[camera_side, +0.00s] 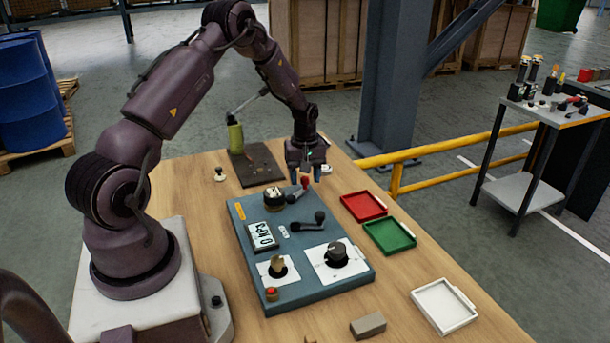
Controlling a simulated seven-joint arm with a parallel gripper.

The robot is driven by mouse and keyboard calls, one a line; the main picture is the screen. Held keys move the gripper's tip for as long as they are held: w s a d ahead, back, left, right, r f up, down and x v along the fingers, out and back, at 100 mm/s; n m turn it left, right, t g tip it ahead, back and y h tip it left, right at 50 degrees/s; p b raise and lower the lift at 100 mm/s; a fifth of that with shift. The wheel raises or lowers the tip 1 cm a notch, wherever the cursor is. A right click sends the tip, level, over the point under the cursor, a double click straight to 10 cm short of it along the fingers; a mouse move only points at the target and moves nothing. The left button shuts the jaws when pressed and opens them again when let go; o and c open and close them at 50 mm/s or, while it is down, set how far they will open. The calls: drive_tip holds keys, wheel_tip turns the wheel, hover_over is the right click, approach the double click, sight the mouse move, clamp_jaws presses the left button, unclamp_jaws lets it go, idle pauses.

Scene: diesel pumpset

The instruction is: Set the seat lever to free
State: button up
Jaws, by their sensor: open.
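A blue-grey control panel (352,281) lies on the wooden table in front of my arm. A dark lever with a round black knob (309,223) lies across its middle. A second dark lever (298,193) with a red tip is at the panel's far end. I cannot read which one is the seat lever or any free mark. My gripper (306,180) points down above the far end of the panel, close over the red-tipped lever.
The panel also carries a dark rotary knob (336,254), a display plate (262,237) and a small red button (271,294). Red (363,206), green (389,236) and white (444,306) trays lie to the right. A green bottle (235,134) stands behind on a dark mat (257,166).

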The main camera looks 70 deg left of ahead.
drive_tip(key=shift+c, duration=0.4)
drive_tip(key=c, duration=0.8)
drive_tip(key=shift+c, duration=0.2)
drive_tip(key=shift+d, duration=0.1)
drive_tip(key=m, duration=0.1)
drive_tip(key=d+m, duration=0.1)
drive_tip(key=m, duration=0.1)
drive_tip(key=d+m, duration=0.1)
drive_tip(key=m, duration=0.1)
drive_tip(key=shift+w+d, duration=0.15)
drive_tip(key=shift+w, duration=0.15)
drive_tip(key=m, duration=0.1)
drive_tip(key=d+m, duration=0.1)
drive_tip(key=m, duration=0.1)
drive_tip(key=shift+s+d+m, duration=0.1)
drive_tip(key=shift+d+m, duration=0.15)
drive_tip(key=shift+m, duration=0.05)
drive_tip(key=shift+s+d+m, duration=0.2)
drive_tip(key=shift+d+m, duration=0.35)
drive_tip(key=shift+m, duration=0.65)
